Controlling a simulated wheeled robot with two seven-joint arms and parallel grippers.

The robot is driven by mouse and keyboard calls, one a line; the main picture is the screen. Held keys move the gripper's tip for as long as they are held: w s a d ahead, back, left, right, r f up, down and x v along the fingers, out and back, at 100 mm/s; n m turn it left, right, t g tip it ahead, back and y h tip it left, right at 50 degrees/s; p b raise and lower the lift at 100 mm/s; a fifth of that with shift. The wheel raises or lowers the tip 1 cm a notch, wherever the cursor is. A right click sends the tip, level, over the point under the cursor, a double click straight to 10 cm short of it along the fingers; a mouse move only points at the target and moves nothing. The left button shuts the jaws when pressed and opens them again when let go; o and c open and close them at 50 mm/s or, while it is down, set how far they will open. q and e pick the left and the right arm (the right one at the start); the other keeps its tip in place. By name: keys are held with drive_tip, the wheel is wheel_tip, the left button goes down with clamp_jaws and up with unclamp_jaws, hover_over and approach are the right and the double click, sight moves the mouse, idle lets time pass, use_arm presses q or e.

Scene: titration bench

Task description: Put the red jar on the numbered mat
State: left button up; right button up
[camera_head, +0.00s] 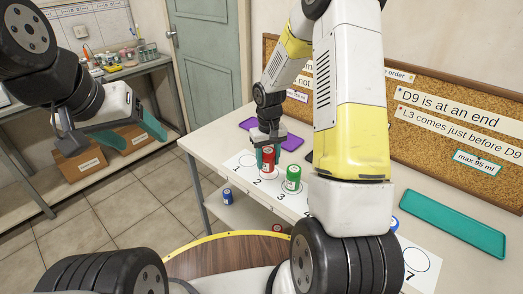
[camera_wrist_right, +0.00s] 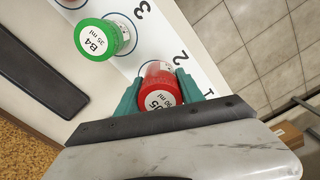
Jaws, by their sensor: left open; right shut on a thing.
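The red jar (camera_head: 268,161) is upright between the teal fingers of my right gripper (camera_head: 267,152), which is shut on it. In the right wrist view, the red jar (camera_wrist_right: 160,84) shows its white lid label between both fingertips (camera_wrist_right: 158,92). It is over the circle by number 2 on the white numbered mat (camera_head: 237,163); whether its base touches the mat is unclear. A green jar (camera_head: 292,178) labelled B4 stands beside it, at the circle by number 3. My left gripper (camera_head: 130,136) is open and empty, away from the table at the left.
A purple tray (camera_head: 290,142), a dark tray (camera_wrist_right: 38,75) and a teal tray (camera_head: 455,222) lie on the table. A blue jar (camera_head: 228,196) is below the table top. A note corkboard (camera_head: 440,125) stands behind. My right arm hides the mat's middle.

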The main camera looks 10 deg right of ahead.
sight(269, 164)
drive_tip(key=shift+w+d+f, duration=0.1)
drive_tip(key=shift+w+d, duration=0.15)
drive_tip(key=shift+w, duration=0.25)
drive_tip(key=shift+w+d, duration=0.25)
drive_tip(key=shift+w, duration=0.25)
drive_tip(key=shift+f, duration=1.75)
drive_tip(key=shift+f, duration=0.1)
drive_tip(key=o, duration=1.4)
drive_tip(key=shift+o, duration=0.2)
